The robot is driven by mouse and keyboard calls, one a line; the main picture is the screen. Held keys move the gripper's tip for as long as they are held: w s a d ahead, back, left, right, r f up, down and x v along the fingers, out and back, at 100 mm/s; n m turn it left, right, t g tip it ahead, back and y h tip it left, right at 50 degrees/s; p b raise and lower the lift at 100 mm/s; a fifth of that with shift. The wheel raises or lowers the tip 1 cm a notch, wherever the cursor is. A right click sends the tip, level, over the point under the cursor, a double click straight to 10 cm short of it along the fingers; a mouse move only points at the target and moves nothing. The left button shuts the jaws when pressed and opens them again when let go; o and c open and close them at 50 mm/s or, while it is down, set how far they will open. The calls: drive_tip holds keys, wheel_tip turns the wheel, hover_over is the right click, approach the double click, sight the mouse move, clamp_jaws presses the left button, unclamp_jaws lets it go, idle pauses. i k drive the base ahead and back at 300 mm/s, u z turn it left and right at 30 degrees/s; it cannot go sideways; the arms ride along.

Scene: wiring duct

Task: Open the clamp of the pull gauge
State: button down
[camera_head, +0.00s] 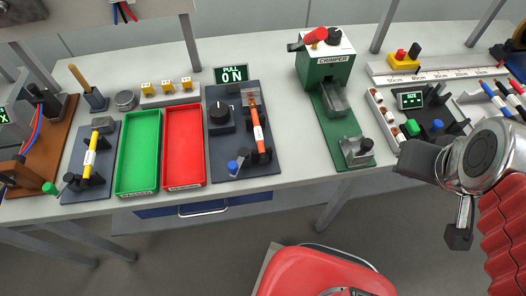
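An orange-red wire with a white label (258,134) lies along the plate's right side in black holders. My gripper (459,238) hangs at the far right, in front of the bench edge and far from the gauge. Its finger gap does not show.
Left of the gauge are red (169,186) and green (122,188) trays. The green crimper (328,62) stands between the gauge and my arm. A part rack (381,122) and size checker (411,100) are near my wrist. A red seat (325,275) stands in front.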

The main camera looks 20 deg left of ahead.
sight(233, 167)
drive_tip(key=z, duration=0.2)
drive_tip(key=k, duration=0.9)
drive_tip(key=u, duration=1.7)
drive_tip(key=i, duration=1)
drive_tip(key=u, duration=0.05)
